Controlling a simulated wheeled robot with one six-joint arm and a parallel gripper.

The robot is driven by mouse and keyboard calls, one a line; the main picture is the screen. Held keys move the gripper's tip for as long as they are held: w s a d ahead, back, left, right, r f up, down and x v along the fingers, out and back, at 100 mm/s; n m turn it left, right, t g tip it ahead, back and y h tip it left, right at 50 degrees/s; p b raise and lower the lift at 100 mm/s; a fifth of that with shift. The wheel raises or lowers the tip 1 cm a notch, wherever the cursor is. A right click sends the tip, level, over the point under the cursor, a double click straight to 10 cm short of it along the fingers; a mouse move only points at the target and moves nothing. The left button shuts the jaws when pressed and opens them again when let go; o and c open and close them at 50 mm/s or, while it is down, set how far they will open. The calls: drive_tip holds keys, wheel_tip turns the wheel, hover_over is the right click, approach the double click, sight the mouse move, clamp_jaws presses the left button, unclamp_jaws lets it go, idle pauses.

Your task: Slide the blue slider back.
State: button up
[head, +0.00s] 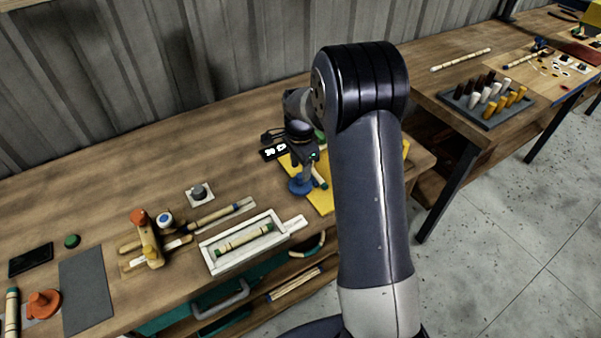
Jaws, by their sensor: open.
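A blue piece with a round base and a short upright stem (299,186) stands at the left edge of a yellow board (322,202). It is the blue thing nearest my gripper; I cannot tell for sure that it is the slider, and no track shows under it. My gripper (308,163) is just above it, pointing down, open. The fingers are small and dark, and I cannot tell whether they touch the stem. My arm hides much of the yellow board. A smaller blue-topped white knob (165,219) stands farther left.
A rattan piece lies in a white tray (211,263) left of the yellow board. A black display (275,151) is close to my gripper. The back left of the table is clear.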

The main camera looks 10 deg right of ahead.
sight(300, 175)
drive_tip(key=shift+f, duration=1.95)
drive_tip(key=shift+c, duration=0.4)
clamp_jaws()
